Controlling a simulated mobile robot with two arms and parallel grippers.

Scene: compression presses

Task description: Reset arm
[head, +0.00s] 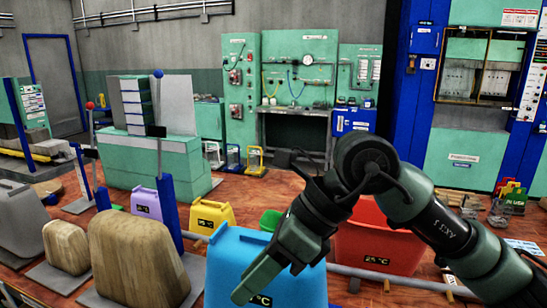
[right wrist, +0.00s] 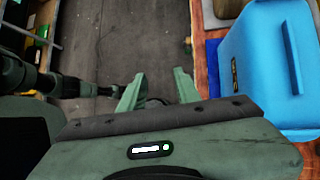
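My right arm (head: 430,215) comes in from the right in the head view, bends at a dark joint, and hangs down to the left. My right gripper (head: 247,284) is in front of the blue bin (head: 235,250) there. In the right wrist view, the two green fingers of my right gripper (right wrist: 158,90) stand apart with nothing between them, over grey floor. The blue bin also shows in the right wrist view (right wrist: 262,70), to the right of the fingers and apart from them. A green and dark arm part lies at the left of that view; no left gripper fingers can be made out.
A red bin (head: 380,240) stands behind my right arm. Yellow (head: 212,217) and purple (head: 146,204) bins and brown blocks (head: 135,262) stand to the left. A green workbench station (head: 295,85) and a blue press frame (head: 410,80) stand farther back. Red-brown floor lies between.

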